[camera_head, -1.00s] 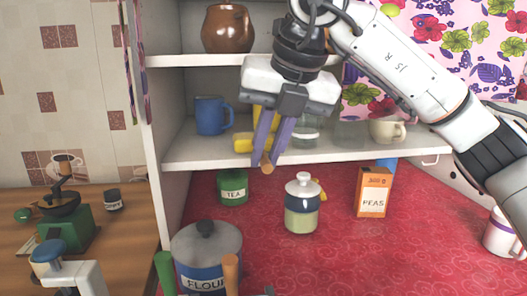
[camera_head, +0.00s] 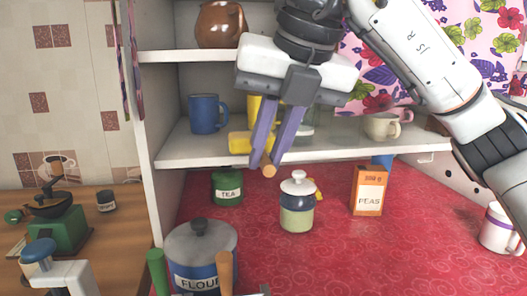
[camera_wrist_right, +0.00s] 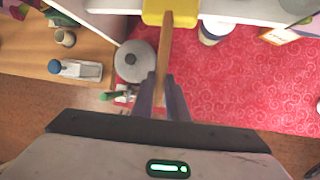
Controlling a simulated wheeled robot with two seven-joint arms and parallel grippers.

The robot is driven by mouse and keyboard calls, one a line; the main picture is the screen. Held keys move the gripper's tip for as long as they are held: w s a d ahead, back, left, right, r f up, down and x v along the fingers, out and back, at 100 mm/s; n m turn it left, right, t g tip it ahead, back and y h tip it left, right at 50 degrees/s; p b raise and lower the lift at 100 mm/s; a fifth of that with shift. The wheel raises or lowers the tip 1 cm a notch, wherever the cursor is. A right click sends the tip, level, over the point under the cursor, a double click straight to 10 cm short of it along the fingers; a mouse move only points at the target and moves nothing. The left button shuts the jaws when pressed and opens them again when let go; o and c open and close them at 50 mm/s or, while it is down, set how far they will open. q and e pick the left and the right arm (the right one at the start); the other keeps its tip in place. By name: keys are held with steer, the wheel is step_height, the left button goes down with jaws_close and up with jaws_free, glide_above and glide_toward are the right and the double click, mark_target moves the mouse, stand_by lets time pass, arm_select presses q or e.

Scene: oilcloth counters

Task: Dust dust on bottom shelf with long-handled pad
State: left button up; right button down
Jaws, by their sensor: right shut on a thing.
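My right gripper (camera_head: 272,163) is shut on the wooden handle (camera_head: 268,171) of the long-handled pad. The handle's end shows below the fingers, and in the right wrist view the handle (camera_wrist_right: 165,50) runs forward to the yellow pad (camera_wrist_right: 171,12). In the head view the yellow pad (camera_head: 239,143) is partly behind the fingers, at the bottom shelf (camera_head: 190,153). I cannot tell whether the pad touches the shelf. No dust can be made out on the shelf. My left gripper is not in view.
A blue mug (camera_head: 207,114) stands left of the pad on the shelf, a yellow vessel (camera_head: 254,108) behind, a cream cup (camera_head: 382,126) right. Below are a tea tin (camera_head: 227,187), a lidded jar (camera_head: 297,205), a peas box (camera_head: 369,191) and a flour canister (camera_head: 200,255).

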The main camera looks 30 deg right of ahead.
steer(key=s+a, duration=0.2)
steer(key=s, duration=0.5)
steer(key=shift+s+b, duration=0.3)
steer(key=shift+s, duration=0.1)
steer(key=shift+a, duration=0.1)
